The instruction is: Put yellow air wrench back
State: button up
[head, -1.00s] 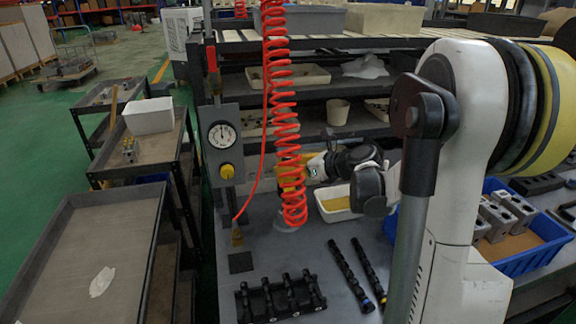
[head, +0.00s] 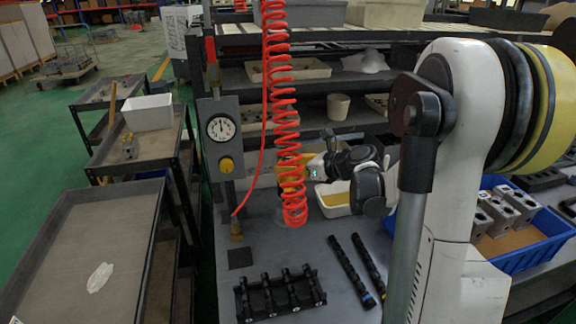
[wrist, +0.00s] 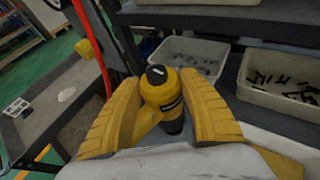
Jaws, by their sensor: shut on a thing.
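The yellow air wrench (wrist: 163,92), with a black cap, sits between the two yellow fingers of my gripper (wrist: 160,84) in the wrist view. My gripper is shut on it. In the head view the yellow wrench (head: 290,174) shows partly behind the red coiled hose (head: 290,120), above the grey bench. My gripper (head: 308,170) reaches it from the right. The coil hides part of the wrench and the fingertips, and I cannot tell whether the wrench touches anything below.
A gauge post (head: 221,128) stands left of the coil. A black rack (head: 280,295) and black bars (head: 350,270) lie on the bench front. A blue crate (head: 520,258) with metal blocks is at right.

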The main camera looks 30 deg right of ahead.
jog(key=shift+f+b, duration=1.75)
jog(key=shift+f, duration=0.4)
jog(key=o, duration=1.4)
jog(key=shift+o, duration=0.2)
jog(key=v, duration=1.2)
